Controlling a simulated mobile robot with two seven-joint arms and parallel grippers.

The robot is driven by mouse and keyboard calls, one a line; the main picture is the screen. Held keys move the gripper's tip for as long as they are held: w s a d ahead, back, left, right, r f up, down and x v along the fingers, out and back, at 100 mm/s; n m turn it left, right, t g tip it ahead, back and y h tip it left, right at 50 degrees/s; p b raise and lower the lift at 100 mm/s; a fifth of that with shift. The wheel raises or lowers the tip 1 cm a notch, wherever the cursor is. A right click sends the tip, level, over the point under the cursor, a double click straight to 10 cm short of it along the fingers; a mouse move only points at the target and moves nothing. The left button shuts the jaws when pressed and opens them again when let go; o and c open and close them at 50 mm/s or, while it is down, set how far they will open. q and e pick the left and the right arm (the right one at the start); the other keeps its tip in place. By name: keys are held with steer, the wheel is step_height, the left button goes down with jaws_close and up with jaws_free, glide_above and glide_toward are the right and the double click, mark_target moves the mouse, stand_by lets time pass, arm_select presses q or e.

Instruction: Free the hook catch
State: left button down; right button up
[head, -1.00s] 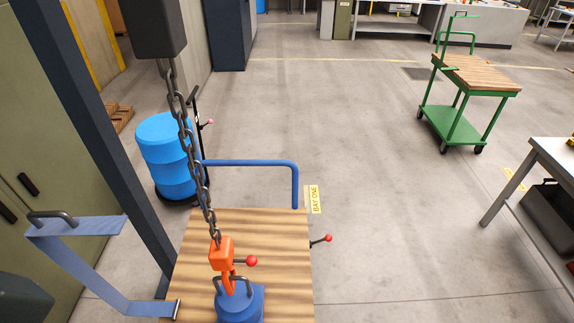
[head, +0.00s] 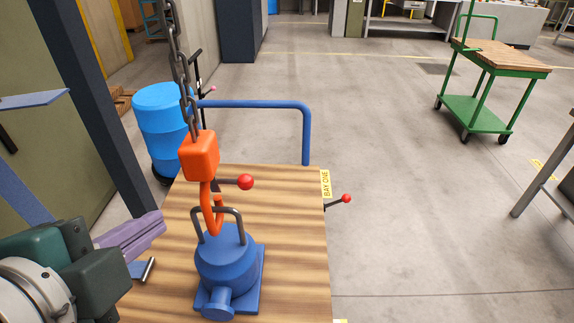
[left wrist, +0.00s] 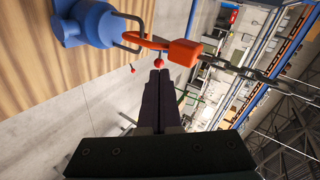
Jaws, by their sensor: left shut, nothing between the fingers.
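The orange hook block (head: 199,155) hangs on a dark chain. Its hook (head: 211,212) passes through the grey bail (head: 240,218) of a blue pump-like unit (head: 226,262). The hook catch, a short dark lever with a red ball (head: 246,182), points right from the block. In the left wrist view the hook block (left wrist: 185,52) and the red ball (left wrist: 159,62) show just past my fingertips; contact is not visible. My left gripper (head: 160,225), with purple fingers, is shut and empty, left of the hook and bail. My right gripper is out of view.
The blue unit stands on a wooden-topped cart (head: 290,235) with a blue handle (head: 255,104). Another red-knobbed lever (head: 346,199) sticks out at its right edge. A blue drum (head: 160,118) stands behind left, a green cart (head: 485,90) far right. Floor between is open.

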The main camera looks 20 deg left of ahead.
arm_select(q)
step_height(320, 180, down, 7)
steer(key=w+d+m+t+h+b, duration=0.1)
steer(key=d+m+t+b, duration=0.1)
steer(key=m+b, duration=0.2)
steer(key=shift+d+r+m+b, duration=0.2)
steer(key=shift+d+m+b, duration=0.1)
steer(key=shift+d+b, duration=0.1)
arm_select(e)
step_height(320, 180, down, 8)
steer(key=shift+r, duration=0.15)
arm_select(q)
steer(key=shift+w, duration=0.15)
glide_toward(230, 181)
step_height(230, 181, down, 4)
steer(key=w+d, duration=0.2)
steer(key=shift+w+r+p, duration=0.1)
steer(key=shift+w+p, duration=0.1)
steer(key=shift+w, duration=0.65)
steer(key=shift+w+r+p, duration=0.15)
steer(key=shift+w, duration=0.75)
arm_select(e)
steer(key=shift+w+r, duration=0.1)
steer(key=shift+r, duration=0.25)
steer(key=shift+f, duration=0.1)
